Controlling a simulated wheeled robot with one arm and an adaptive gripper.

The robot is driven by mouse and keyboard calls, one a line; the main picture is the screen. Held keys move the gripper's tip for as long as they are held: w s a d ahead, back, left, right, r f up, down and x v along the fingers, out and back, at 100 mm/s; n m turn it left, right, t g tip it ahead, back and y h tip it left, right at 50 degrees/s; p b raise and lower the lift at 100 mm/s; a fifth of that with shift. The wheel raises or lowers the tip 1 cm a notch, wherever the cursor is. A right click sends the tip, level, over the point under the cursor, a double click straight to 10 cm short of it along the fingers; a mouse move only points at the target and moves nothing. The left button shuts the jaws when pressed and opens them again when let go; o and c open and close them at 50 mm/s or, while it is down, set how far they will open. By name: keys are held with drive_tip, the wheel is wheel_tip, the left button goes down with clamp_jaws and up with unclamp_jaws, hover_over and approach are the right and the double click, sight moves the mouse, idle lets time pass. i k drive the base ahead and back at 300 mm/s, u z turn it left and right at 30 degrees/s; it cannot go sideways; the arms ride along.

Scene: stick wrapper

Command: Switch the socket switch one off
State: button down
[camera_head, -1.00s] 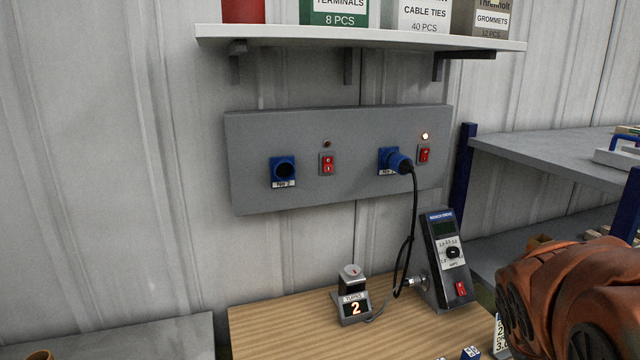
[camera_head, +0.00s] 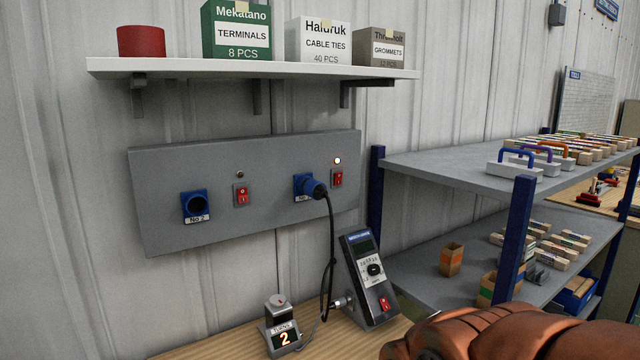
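A grey socket panel (camera_head: 270,222) is fixed to the wall. At the left, an empty blue socket (camera_head: 195,206) is labelled No 2, with another red switch (camera_head: 241,195) and an unlit lamp (camera_head: 240,175). My orange arm shows at the bottom right, well below and right of the panel. My gripper is not in view.
A white shelf (camera_head: 250,70) with boxes and a red container juts out above the panel. Below stand a bench device (camera_head: 368,280) and a turns counter (camera_head: 282,325) reading 2 on a wooden table (camera_head: 200,345). A grey rack (camera_head: 440,168) stands at right.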

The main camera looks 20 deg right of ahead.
sight(337, 175)
drive_tip(key=k, duration=0.5)
drive_tip(key=z, duration=0.95)
drive_tip(key=i, duration=0.9)
drive_tip(key=u, duration=2.15)
